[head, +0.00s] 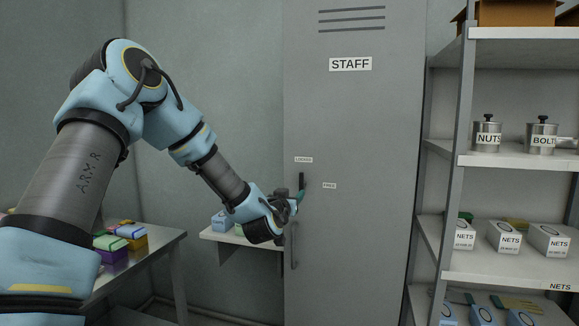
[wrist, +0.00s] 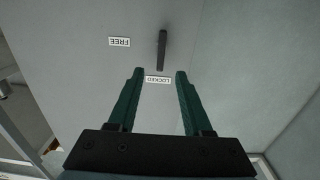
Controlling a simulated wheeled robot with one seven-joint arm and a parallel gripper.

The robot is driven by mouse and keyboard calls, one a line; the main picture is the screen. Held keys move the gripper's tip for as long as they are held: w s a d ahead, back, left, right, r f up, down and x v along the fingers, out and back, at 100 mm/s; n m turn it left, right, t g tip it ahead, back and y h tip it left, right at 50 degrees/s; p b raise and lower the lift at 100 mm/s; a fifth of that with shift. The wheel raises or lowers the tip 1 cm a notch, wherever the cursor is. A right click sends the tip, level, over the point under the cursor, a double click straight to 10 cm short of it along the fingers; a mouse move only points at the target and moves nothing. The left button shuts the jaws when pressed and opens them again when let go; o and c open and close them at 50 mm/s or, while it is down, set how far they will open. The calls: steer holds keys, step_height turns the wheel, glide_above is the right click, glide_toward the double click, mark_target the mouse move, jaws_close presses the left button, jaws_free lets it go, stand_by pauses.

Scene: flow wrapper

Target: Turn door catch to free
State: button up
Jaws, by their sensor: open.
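The door catch (head: 301,181) is a small dark bar on the grey locker door (head: 360,130) marked STAFF. It stands upright, its upper end towards the LOCKED label (head: 304,160); the FREE label (head: 329,185) is to its right. The wrist view shows the scene upside down, with the catch (wrist: 162,50) pointing at the LOCKED label (wrist: 157,79) and the FREE label (wrist: 119,42) to the left. My gripper (wrist: 160,72) is open and empty, its green fingers either side of the catch's line. In the head view my gripper (head: 299,196) is at the catch's lower end; contact cannot be told.
A vertical door handle (head: 294,245) is below the catch. A small wall shelf (head: 240,240) with boxes is left of the locker, beneath my wrist. A shelving rack (head: 520,160) with tins and boxes stands right. A table (head: 150,255) with coloured boxes is at left.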

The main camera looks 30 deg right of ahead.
mark_target(301, 183)
steer(key=p+x, duration=0.1)
steer(key=x, duration=0.2)
steer(key=p+x, duration=0.2)
steer(key=x, duration=0.2)
steer(key=p+x, duration=0.2)
steer(key=x, duration=0.2)
steer(key=shift+w+a+r, duration=0.1)
steer(key=shift+r, duration=0.25)
jaws_close()
steer(key=shift+f, duration=0.1)
